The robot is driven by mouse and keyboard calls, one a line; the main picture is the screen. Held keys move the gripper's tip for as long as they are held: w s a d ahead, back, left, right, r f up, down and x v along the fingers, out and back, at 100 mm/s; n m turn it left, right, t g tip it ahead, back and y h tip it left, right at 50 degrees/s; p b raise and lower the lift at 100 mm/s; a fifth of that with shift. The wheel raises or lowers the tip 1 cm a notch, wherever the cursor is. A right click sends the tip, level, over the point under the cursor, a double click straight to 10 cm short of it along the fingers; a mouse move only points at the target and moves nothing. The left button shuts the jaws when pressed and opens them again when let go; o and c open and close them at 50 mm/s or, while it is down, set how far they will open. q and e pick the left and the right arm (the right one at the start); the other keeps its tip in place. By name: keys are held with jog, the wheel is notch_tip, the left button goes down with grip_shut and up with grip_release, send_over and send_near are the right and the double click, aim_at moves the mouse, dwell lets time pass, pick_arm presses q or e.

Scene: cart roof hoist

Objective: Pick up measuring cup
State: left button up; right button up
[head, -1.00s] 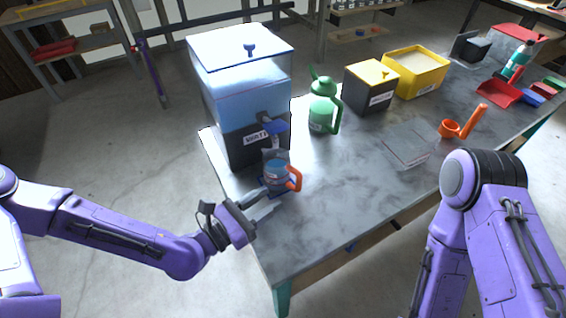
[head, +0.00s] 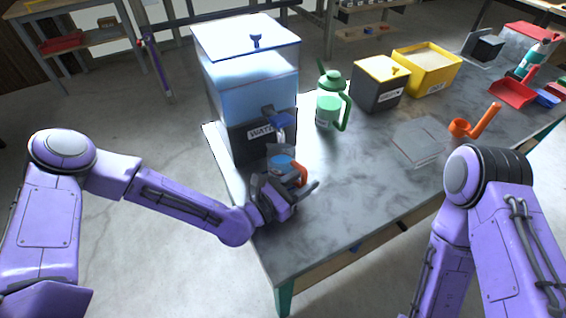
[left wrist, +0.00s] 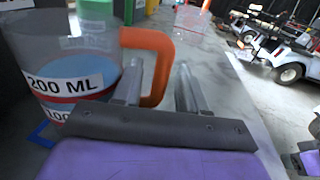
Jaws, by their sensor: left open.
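The measuring cup (head: 281,164) stands under the tap of the water dispenser, with blue liquid in it. In the left wrist view the clear cup (left wrist: 66,55) shows large with a "200 ML" label. Its orange handle (left wrist: 160,50) points toward my left gripper (left wrist: 160,72). The two fingers are apart, and the outer bar of the handle shows between them; I cannot tell whether they touch it. In the head view my left gripper (head: 300,188) is at the cup's near side and hides its lower part. My right gripper is out of view.
The water dispenser (head: 240,90) stands right behind the cup. The middle of the grey tabletop (head: 350,195) is clear.

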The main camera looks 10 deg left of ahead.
pick_arm(q)
jog(key=shift+w+d, duration=0.15)
jog(key=shift+d, duration=0.1)
jog(key=shift+a, duration=0.15)
grip_shut()
jog(key=shift+r, duration=0.15)
